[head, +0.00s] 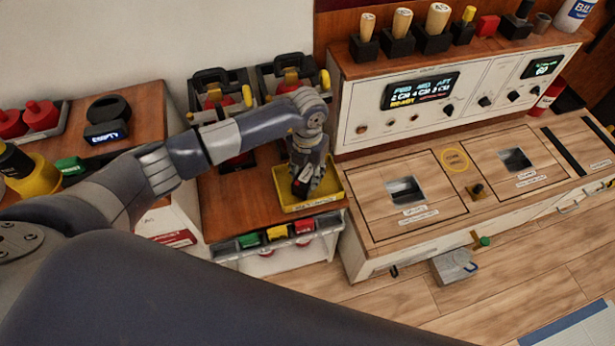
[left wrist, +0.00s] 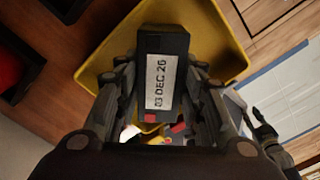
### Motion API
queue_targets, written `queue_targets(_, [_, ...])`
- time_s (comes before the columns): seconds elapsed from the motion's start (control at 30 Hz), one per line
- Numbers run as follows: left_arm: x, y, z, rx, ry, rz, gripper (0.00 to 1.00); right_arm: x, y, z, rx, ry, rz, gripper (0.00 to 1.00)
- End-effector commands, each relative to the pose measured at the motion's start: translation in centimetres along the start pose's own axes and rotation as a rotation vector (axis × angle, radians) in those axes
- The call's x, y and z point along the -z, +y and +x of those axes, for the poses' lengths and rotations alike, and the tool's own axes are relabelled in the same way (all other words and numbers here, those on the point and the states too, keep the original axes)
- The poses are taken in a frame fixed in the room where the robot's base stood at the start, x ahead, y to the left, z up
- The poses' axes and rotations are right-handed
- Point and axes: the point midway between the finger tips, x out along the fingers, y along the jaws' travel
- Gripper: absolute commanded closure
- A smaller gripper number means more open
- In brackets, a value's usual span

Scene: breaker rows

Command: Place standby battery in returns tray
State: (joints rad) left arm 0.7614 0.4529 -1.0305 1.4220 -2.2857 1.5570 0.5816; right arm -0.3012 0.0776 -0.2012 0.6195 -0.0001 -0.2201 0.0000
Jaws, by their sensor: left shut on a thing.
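My left gripper (head: 303,186) reaches down over the yellow returns tray (head: 330,199) on the wooden counter. It is shut on the standby battery (left wrist: 162,66), a black block with a white label reading a date, "DEC 26", and a small red patch at its near end. In the left wrist view the battery sits between the fingers with the yellow tray (left wrist: 222,40) behind and below it. In the head view the battery (head: 301,188) is small and mostly hidden by the gripper. I cannot tell whether it touches the tray floor.
A rack with green, yellow and red pieces (head: 277,233) hangs at the counter's front edge, just before the tray. Black holders with yellow-handled items (head: 291,77) stand behind. A control console (head: 440,98) rises to the right. An "EMPTY" marked block (head: 106,133) sits left.

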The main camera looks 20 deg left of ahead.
Motion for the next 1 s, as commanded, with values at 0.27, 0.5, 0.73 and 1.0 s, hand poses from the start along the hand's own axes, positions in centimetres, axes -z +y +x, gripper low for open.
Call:
queue_targets(0.27, [-0.11, -0.03, 0.46, 0.001, -0.004, 0.000, 1.00, 0.11, 0.38, 0.43, -0.004, 0.002, 0.000, 0.70])
queue_targets(0.5, [-0.02, -0.01, 0.87, 0.000, -0.001, 0.000, 0.48, 0.08, 0.43, 0.68, -0.005, 0.002, 0.000, 0.70])
queue_targets(0.73, [0.00, 0.00, 0.88, 0.000, -0.001, 0.000, 0.44, 0.09, 0.43, 0.68, -0.005, 0.002, 0.000, 0.70])
queue_targets(1.0, [0.00, -0.01, 0.36, 0.001, -0.001, 0.000, 0.44, 0.12, 0.42, 0.23, -0.005, 0.002, 0.001, 0.70])
